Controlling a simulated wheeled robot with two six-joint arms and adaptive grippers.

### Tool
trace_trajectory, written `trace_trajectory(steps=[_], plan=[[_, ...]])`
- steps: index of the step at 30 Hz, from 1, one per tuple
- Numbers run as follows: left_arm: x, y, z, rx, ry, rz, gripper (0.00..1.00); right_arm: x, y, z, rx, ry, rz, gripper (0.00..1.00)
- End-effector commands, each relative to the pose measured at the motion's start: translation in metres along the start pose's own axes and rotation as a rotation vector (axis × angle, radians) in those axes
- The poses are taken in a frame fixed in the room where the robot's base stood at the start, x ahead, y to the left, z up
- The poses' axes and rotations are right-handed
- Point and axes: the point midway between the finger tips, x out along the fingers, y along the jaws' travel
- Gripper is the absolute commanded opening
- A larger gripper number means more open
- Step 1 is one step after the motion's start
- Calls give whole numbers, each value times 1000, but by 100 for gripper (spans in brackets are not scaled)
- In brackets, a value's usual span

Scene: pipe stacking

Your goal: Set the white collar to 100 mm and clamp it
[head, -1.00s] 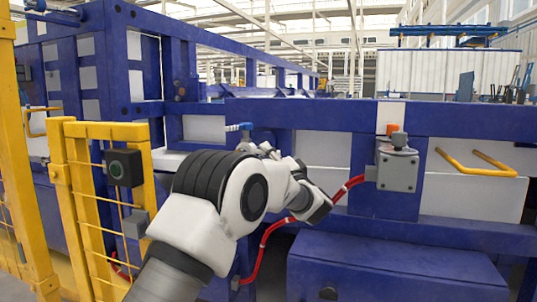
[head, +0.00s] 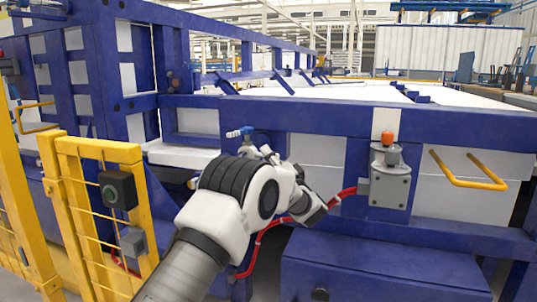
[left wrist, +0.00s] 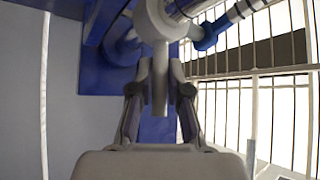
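In the left wrist view, a pale grey-white round part, which looks like the white collar (left wrist: 152,18), is at the top. A pale lever (left wrist: 160,80) hangs down from it. My left gripper (left wrist: 160,68) has its two fingers spread on either side of this lever, with a gap visible on both sides, so it looks open. A blue fitting (left wrist: 207,38) sits right of the collar. In the head view, my left arm blocks most of this spot; a small blue handle (head: 240,132) shows just beyond it. No scale reading can be made out. My right gripper is not in view.
A large blue frame (head: 420,122) with white panels fills the middle. A grey box with an orange knob (head: 388,180) and a yellow handle (head: 468,183) are on its front. A red cable (head: 262,235) runs behind my arm. A yellow fence (head: 95,150) stands left.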

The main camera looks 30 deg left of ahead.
Motion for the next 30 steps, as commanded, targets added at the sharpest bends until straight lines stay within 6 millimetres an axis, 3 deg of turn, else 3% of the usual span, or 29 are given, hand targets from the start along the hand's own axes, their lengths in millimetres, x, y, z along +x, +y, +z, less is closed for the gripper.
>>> trace_trajectory(steps=[10,14,24,30], plan=[[-1,0,0,1,0,1,40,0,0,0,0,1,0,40],[-11,1,-1,2,2,3,40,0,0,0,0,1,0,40],[-92,0,-1,3,4,1,40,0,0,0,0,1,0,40],[-118,0,0,1,0,1,40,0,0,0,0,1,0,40]])
